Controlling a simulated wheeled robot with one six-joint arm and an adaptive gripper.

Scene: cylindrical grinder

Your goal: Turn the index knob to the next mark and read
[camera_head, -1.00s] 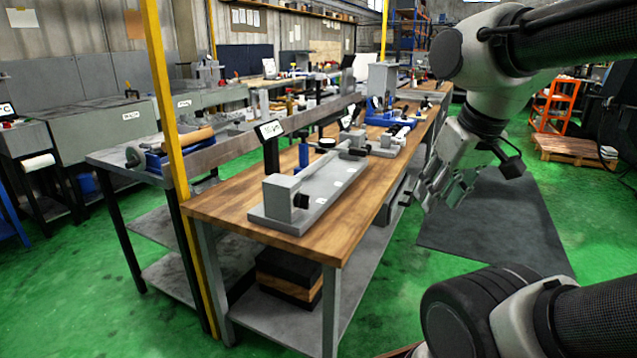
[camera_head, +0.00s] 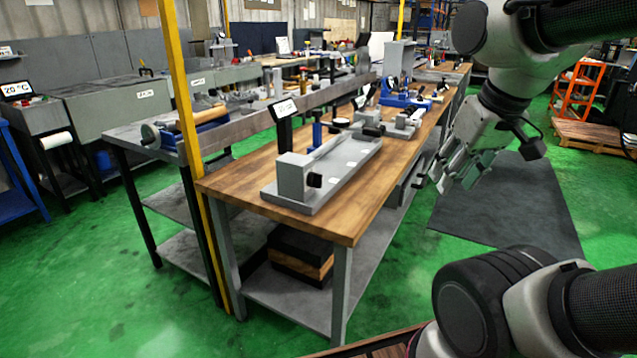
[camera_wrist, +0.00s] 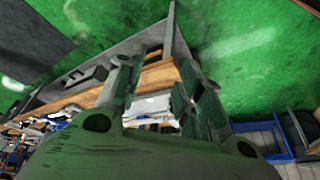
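A grey fixture with a long flat base (camera_head: 335,180) lies on the wooden-topped bench (camera_head: 345,220). A small black knob (camera_head: 314,180) sticks out of its upright end block (camera_head: 291,176); I cannot tell whether it is the index knob, and no marks on it are legible. A small tilted display (camera_head: 284,108) stands behind the fixture, its text too small to read. My gripper (camera_head: 455,168) hangs right of the bench, apart from the fixture. In the wrist view its two fingers (camera_wrist: 160,85) are spread with nothing held between them; the bench shows beyond them.
A yellow post (camera_head: 187,120) stands at the bench's left corner. Blue and grey devices (camera_head: 402,96) stand farther back on the bench. A dark mat (camera_head: 510,205) lies on the green floor to the right. An orange rack (camera_head: 577,95) and pallet stand at the back right.

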